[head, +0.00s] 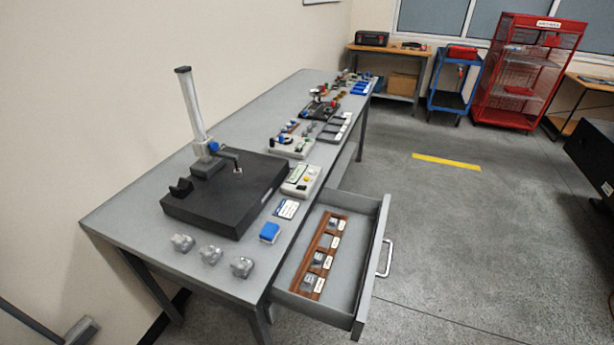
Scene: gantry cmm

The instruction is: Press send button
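A small pale box (302,180) with a display and small coloured buttons sits on the grey workbench (150,190), at the right edge of a black granite plate (225,200). Its labels are too small to read, so I cannot tell which button is the send button. Another pale device (291,146) with dark and coloured parts stands farther back on the bench. Neither of my grippers is in view.
A measuring stand (194,105) rises from the plate. Several grey metal parts (211,255) and a blue block (269,232) lie near the front. An open drawer (345,285) holding a wooden rack (305,275) juts right. Floor right of it is clear.

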